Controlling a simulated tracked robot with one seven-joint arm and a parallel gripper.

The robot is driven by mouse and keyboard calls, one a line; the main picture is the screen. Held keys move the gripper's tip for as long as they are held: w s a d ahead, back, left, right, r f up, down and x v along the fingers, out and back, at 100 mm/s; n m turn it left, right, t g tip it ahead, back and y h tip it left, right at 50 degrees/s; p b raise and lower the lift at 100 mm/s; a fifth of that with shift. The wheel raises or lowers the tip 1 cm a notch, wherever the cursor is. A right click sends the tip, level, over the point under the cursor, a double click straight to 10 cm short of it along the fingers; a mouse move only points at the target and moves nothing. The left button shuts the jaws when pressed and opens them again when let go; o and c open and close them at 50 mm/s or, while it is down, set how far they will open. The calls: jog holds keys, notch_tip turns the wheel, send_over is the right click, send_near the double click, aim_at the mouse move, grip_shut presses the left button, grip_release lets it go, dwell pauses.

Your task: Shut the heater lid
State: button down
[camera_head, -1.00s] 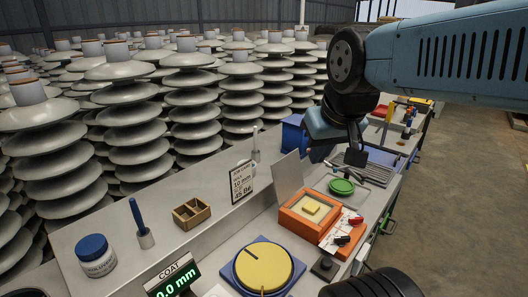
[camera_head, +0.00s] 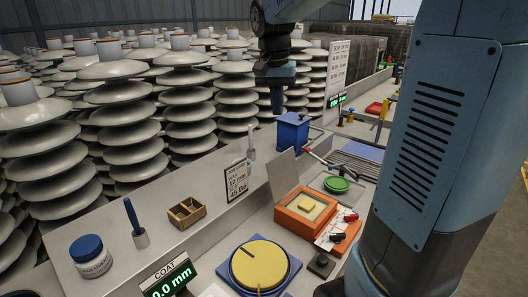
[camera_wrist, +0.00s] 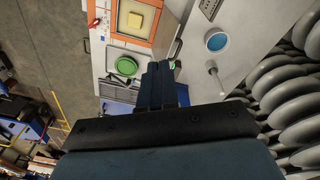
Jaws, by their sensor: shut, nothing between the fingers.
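The heater (camera_head: 308,208) is an orange box on the bench, with a pale yellow block (camera_head: 312,205) in its top recess. Its grey lid (camera_head: 282,174) stands open, nearly upright at the back left edge. In the wrist view the heater (camera_wrist: 165,45) shows at the top with the block (camera_wrist: 142,18) in it. My gripper (camera_head: 277,108) points down, higher than the lid and behind it in the head view, apart from it. In the wrist view the fingers (camera_wrist: 160,68) are together and empty.
A blue box (camera_head: 292,132) stands behind the heater, close below my gripper in the picture. A green dish (camera_head: 336,184) lies beside the heater. A small sign (camera_head: 237,179) stands left of the lid. A yellow disc (camera_head: 260,263) is in front. Insulator stacks fill the back left.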

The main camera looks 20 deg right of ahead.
jog(key=w+a+f+m+g+h, duration=0.1)
jog(key=w+a+f+m+g, duration=0.15)
jog(key=w+f, duration=0.5)
jog(key=w+a+f+m+g+h, duration=0.1)
jog(key=w+f+m+g, duration=0.2)
jog(key=w, duration=0.7)
jog(key=shift+t, duration=0.45)
jog(key=x, duration=1)
jog(key=shift+w+f, duration=0.35)
jog(key=shift+s+d+r, duration=0.1)
jog(key=shift+s+d, duration=0.45)
jog(key=shift+s, duration=0.3)
jog(key=shift+s+d+r, duration=0.1)
jog(key=shift+s+d, duration=0.5)
jog(key=shift+s, duration=0.2)
